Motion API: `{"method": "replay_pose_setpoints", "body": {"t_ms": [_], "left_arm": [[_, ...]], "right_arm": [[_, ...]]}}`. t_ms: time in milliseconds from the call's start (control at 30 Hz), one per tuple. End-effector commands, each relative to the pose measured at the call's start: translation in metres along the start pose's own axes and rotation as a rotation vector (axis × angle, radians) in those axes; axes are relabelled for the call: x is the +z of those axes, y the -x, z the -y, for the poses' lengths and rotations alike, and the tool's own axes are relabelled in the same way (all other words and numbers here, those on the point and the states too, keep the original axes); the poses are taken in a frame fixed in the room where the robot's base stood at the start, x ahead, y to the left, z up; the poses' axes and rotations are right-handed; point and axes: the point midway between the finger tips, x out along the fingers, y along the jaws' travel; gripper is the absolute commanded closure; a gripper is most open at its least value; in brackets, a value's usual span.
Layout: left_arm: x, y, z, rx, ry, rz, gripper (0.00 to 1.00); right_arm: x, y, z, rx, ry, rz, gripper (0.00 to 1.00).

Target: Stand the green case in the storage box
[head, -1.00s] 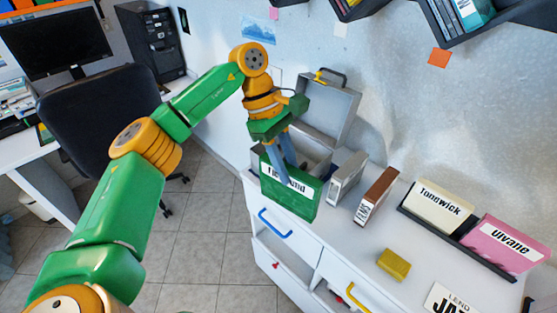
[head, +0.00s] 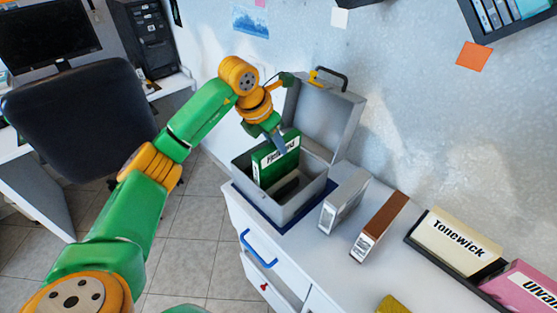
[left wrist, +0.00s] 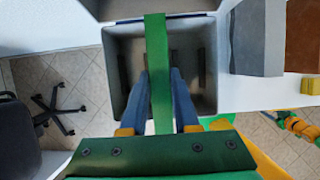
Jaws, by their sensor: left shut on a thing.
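The green case (head: 276,160) with a white label is upright at the left part of the grey storage box (head: 295,213). Its lower part is inside the box's opening; whether it touches the floor of the box I cannot tell. The box stands with its lid (head: 325,112) open at the back. My left gripper (head: 279,146) is shut on the green case at its upper edge. In the left wrist view the case (left wrist: 157,70) is a green strip between the two blue fingers, over the box interior (left wrist: 195,60). My right gripper is not in view.
A grey case (head: 343,197) and a brown case (head: 380,225) stand right of the box on the white cabinet. A yellow block (head: 393,305) lies at the front.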

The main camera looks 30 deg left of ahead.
Motion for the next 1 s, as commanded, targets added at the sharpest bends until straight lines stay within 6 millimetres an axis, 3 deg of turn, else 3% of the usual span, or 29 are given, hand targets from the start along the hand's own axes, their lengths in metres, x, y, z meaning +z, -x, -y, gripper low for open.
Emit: {"method": "replay_pose_setpoints", "body": {"t_ms": [167, 367, 400, 500, 833, 1000], "left_arm": [[-0.014, -0.031, 0.001, -0.002, -0.001, -0.004, 1.0], [-0.015, -0.035, 0.0, 0.0, -0.002, 0.0, 1.0], [-0.015, -0.035, 0.0, 0.0, -0.003, -0.001, 0.66], [-0.015, -0.035, 0.0, -0.001, -0.003, -0.002, 0.41], [-0.015, -0.031, 0.0, -0.001, -0.003, 0.0, 0.41], [-0.014, 0.008, -0.001, 0.002, -0.004, 0.006, 0.41]], "right_arm": [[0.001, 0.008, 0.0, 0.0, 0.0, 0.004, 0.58], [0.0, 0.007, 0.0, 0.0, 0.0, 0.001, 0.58], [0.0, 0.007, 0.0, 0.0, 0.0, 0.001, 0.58], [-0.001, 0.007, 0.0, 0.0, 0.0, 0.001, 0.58], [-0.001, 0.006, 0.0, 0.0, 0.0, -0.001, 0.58], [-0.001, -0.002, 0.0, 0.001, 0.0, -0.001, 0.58]]}}
